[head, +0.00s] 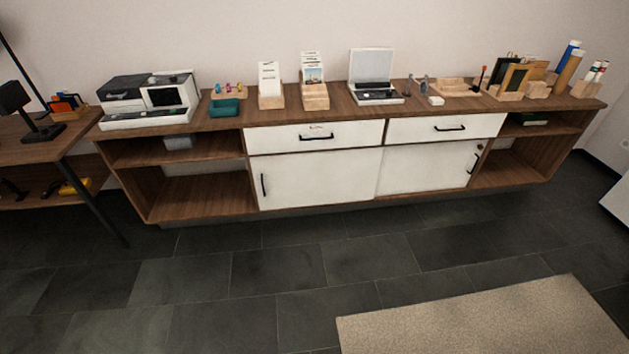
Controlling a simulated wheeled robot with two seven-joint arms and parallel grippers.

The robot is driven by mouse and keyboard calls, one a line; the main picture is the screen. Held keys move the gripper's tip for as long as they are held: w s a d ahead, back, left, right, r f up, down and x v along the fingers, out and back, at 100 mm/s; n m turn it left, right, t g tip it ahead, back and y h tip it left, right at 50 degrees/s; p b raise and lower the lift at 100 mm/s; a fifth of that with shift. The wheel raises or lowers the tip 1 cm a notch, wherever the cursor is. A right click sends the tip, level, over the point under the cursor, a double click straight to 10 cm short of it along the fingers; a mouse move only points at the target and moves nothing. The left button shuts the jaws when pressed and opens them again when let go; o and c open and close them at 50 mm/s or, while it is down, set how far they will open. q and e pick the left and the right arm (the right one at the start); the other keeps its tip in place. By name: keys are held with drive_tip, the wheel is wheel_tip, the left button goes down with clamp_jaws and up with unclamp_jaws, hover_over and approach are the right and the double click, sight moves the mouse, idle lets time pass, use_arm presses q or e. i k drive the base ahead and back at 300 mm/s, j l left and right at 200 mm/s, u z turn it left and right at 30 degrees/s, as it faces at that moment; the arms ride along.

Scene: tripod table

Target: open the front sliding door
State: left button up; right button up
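A long wooden sideboard (250,190) stands against the far wall. Two white sliding doors fill its lower middle. The left door (315,178) has a vertical black handle (263,185) near its left edge. The right door (424,169) has a dark handle (475,163) near its right edge, with a small round brass-coloured spot (480,147) above it. The two doors meet side by side near the middle, and I cannot tell for certain which one runs in front. Neither of my grippers is in the head view.
Two white drawers (352,134) sit above the doors. A side table (40,145) is at left, a beige rug (480,325) at front right. The dark tiled floor (240,265) before the sideboard is clear.

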sight(290, 180)
drive_tip(key=i+j, duration=0.25)
drive_tip(key=i, duration=0.2)
drive_tip(key=i+j+z, duration=0.1)
drive_tip(key=i, duration=0.4)
drive_tip(key=i+j, duration=0.4)
